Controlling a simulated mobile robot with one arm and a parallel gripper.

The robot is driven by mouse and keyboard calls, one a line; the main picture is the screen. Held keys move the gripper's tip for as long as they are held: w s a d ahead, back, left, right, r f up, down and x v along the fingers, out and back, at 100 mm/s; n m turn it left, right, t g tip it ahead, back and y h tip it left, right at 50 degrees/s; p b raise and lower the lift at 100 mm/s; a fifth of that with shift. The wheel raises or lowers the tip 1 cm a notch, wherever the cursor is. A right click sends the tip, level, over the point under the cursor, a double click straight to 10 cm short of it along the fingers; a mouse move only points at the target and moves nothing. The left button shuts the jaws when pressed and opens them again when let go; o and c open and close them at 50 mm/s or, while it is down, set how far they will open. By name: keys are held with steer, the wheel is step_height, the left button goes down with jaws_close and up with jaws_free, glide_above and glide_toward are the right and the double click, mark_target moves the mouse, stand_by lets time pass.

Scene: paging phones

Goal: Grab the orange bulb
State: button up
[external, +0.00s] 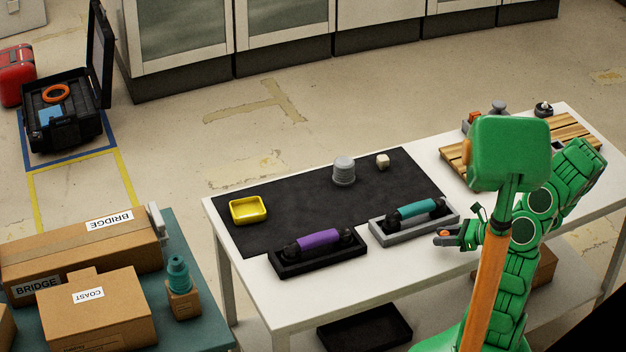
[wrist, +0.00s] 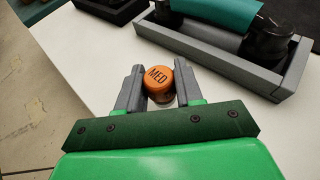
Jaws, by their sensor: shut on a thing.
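The orange bulb (wrist: 159,80) sits between the two grey fingers of my gripper (wrist: 159,92) in the wrist view. Its round top is marked "MED", and a paler part shows under it. My gripper is shut on it, one finger on each side. In the external view my gripper (external: 447,237) is at the front edge of the white table, just in front of the grey tray, with a small bit of orange (external: 443,233) at its tip. I cannot tell whether the bulb touches the table.
A grey tray (external: 384,238) holding a teal handset (external: 418,209) is just beyond my gripper. A black tray (external: 290,270) with a purple handset (external: 318,239) is to its left.

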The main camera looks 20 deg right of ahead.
mark_target(445, 233)
steer(key=shift+r, duration=3.8)
